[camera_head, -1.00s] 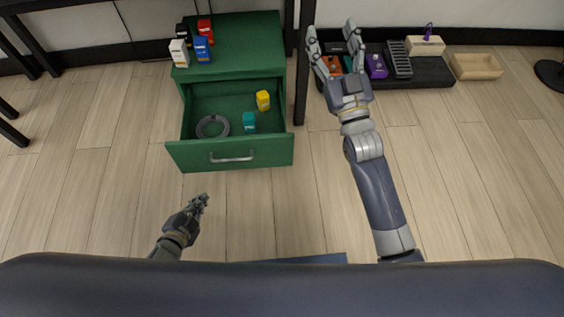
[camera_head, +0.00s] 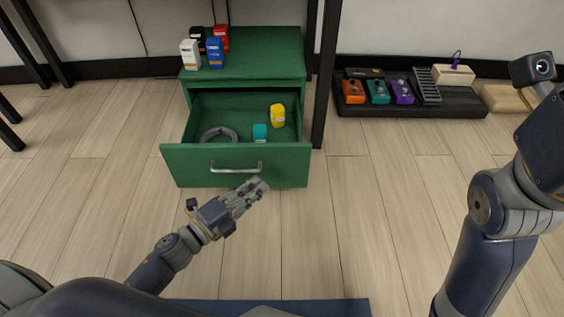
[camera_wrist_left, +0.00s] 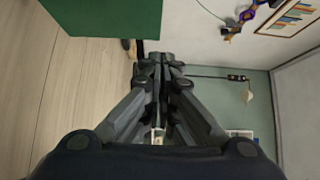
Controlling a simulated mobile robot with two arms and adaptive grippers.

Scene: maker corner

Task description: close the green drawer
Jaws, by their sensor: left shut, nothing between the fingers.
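The green drawer (camera_head: 190,166) stands pulled out of its green cabinet (camera_head: 262,52), with a silver bar handle (camera_head: 236,170) on its front. A grey ring-shaped coil (camera_head: 219,135), a teal item (camera_head: 260,132) and a yellow item (camera_head: 278,115) lie inside. My left gripper (camera_head: 263,186) is shut and empty, its fingertips just before the drawer front, below and right of the handle. I cannot tell whether they touch it. In the left wrist view the shut fingers (camera_wrist_left: 160,60) show beside a green panel (camera_wrist_left: 105,15). My right gripper is outside the frame.
Several small boxes (camera_head: 215,53) stand on the cabinet top. A dark post (camera_head: 326,80) rises close to the cabinet's right side. A black rack (camera_head: 440,108) with colored pedals stands by the wall. The wooden floor (camera_head: 375,210) is clear before the drawer.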

